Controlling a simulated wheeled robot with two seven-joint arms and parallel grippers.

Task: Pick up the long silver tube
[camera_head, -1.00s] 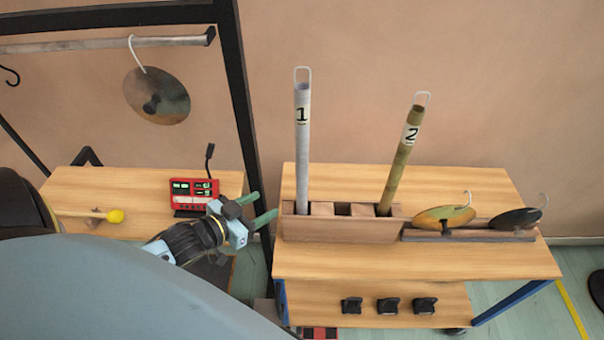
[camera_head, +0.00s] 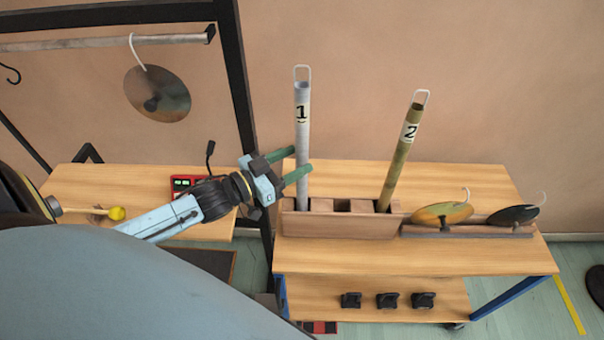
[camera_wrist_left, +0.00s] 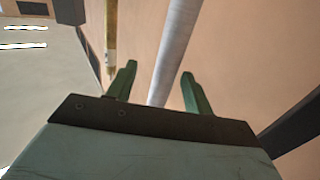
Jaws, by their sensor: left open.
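The long silver tube (camera_head: 303,135), labelled 1, stands upright in the left end of a wooden rack (camera_head: 340,222), with a white wire loop at its top. My left gripper (camera_head: 300,162) is open at the tube's lower half, its green fingers pointing right. In the left wrist view, the silver tube (camera_wrist_left: 174,50) runs up between the two open fingers (camera_wrist_left: 158,90); contact cannot be made out. A brass-coloured tube (camera_head: 401,158), labelled 2, leans in the rack's right end. It also shows in the left wrist view (camera_wrist_left: 111,35). My right gripper is not in view.
Two cymbal-like discs (camera_head: 442,214) (camera_head: 513,216) rest on a low stand right of the rack. A disc (camera_head: 157,94) hangs from a bar at upper left. A black frame post (camera_head: 240,100) stands left of the rack.

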